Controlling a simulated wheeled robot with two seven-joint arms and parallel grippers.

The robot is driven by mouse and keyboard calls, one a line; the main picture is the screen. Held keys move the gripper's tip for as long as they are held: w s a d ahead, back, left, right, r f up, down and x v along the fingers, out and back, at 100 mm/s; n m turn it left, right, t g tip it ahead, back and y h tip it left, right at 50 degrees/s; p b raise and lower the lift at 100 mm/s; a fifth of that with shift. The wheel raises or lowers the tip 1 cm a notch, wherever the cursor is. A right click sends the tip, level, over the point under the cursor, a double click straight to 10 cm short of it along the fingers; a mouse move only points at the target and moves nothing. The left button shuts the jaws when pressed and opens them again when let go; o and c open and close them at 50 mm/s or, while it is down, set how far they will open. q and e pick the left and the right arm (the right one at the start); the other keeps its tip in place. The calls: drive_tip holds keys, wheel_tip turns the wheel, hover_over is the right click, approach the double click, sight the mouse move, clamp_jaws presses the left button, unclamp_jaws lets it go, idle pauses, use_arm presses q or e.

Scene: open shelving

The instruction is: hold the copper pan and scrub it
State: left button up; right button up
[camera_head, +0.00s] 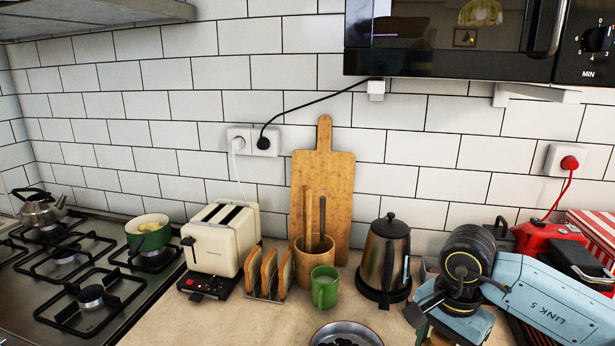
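A round metal pan or dish (320,335) is cut off by the bottom edge of the head view, on the front of the counter. Its rim looks silvery with a faint reddish tint, and dark lumpy contents show inside. I cannot tell whether it is the copper pan. No scrubber can be made out. My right arm (555,302) comes in from the right, with its blue link and black joint bent downward over the counter. My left arm and gripper are out of view.
A stove (60,300) with a green pot (148,238) is at left. A microwave (455,45) hangs above.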

drive_tip(key=n, duration=0.2)
drive_tip(key=a+n, duration=0.1)
drive_tip(key=n, duration=0.1)
drive_tip(key=s+n, duration=0.1)
drive_tip(key=n, duration=0.1)
drive_tip(key=shift+a+r+n, duration=0.15)
drive_tip(key=shift+r+n, duration=0.15)
drive_tip(key=shift+r, duration=0.1)
drive_tip(key=n, duration=0.2)
drive_tip(key=s+n, duration=0.1)
drive_tip(key=n, duration=0.1)
drive_tip(key=shift+a+r, duration=0.25)
drive_tip(key=shift+a, duration=0.1)
drive_tip(key=shift+d, duration=0.1)
